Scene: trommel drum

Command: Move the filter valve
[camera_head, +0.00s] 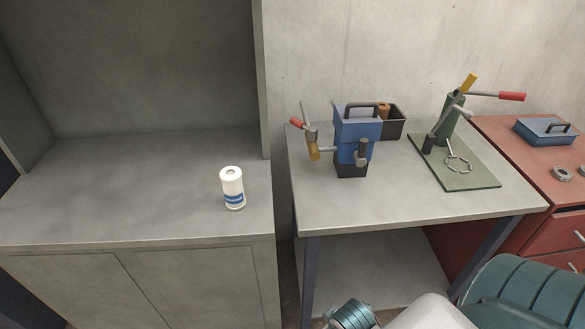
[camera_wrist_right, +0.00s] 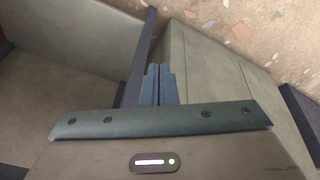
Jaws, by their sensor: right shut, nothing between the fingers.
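A blue filter unit (camera_head: 355,128) with a dark carry handle stands on the grey workbench. On its left side is a valve (camera_head: 312,138) with a brass-coloured lower part and a red-tipped lever (camera_head: 299,123), which points up and left. A grey fitting (camera_head: 362,152) sits at its front right. I cannot tell for certain which part is the filter valve. My right gripper (camera_wrist_right: 160,86) shows in the right wrist view with its fingers together and empty, pointing toward the bench leg and floor, apart from the unit. My left gripper is out of view.
A white canister (camera_head: 232,188) stands on the grey cabinet top (camera_head: 110,205) at left. A green board (camera_head: 480,180) with a red-handled press (camera_head: 453,115) is at the workbench's right. A dark bin (camera_head: 396,124) stands behind the unit. The workbench's front strip (camera_head: 400,212) is clear.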

